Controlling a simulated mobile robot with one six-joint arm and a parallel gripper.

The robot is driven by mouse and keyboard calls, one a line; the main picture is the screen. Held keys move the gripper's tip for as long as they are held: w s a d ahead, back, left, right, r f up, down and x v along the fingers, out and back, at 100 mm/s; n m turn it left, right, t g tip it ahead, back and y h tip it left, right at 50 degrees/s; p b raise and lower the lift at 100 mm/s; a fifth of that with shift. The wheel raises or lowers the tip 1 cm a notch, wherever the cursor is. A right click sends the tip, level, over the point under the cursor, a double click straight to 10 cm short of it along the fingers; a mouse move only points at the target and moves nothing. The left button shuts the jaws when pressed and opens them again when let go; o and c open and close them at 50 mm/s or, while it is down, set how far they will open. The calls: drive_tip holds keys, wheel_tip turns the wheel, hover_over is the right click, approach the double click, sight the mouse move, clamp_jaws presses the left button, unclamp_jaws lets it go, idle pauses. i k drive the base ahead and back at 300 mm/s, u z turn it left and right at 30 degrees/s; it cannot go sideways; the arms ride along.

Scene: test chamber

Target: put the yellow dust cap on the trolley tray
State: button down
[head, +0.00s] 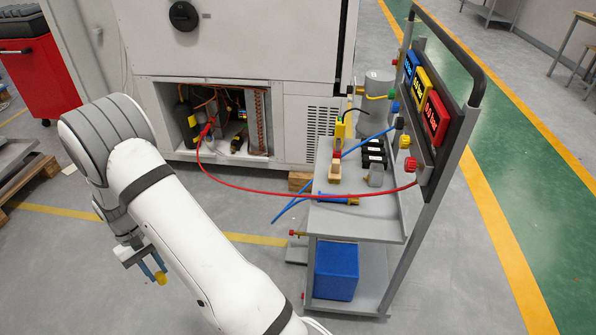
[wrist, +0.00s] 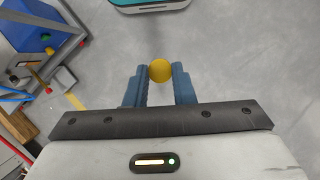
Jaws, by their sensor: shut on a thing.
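The yellow dust cap (wrist: 160,70) is a small round yellow piece between the blue fingertips of my gripper (wrist: 159,80) in the wrist view. My gripper (head: 154,272) is shut on it. In the head view the cap (head: 160,278) hangs low over the grey floor at the left, well apart from the trolley. The trolley tray (head: 335,222) is a grey shelf at the right. It carries a yellow and red tool, black blocks, a wooden piece and a blue-handled item. My arm crosses the picture between the gripper and the trolley.
A red hose (head: 290,194) runs from the open machine cabinet (head: 215,118) to the trolley. Blue hose ends (head: 290,208) stick out past the tray's left edge. A blue box (head: 336,270) stands on the lower shelf. A wooden pallet (head: 30,180) lies at the far left.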

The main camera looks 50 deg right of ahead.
sight(327, 220)
drive_tip(key=z, duration=0.8)
drive_tip(key=i, duration=0.1)
drive_tip(key=u, duration=1.4)
drive_tip(key=k, duration=1.65)
drive_tip(key=z, duration=1.15)
drive_tip(key=i, duration=0.8)
drive_tip(key=z, duration=0.1)
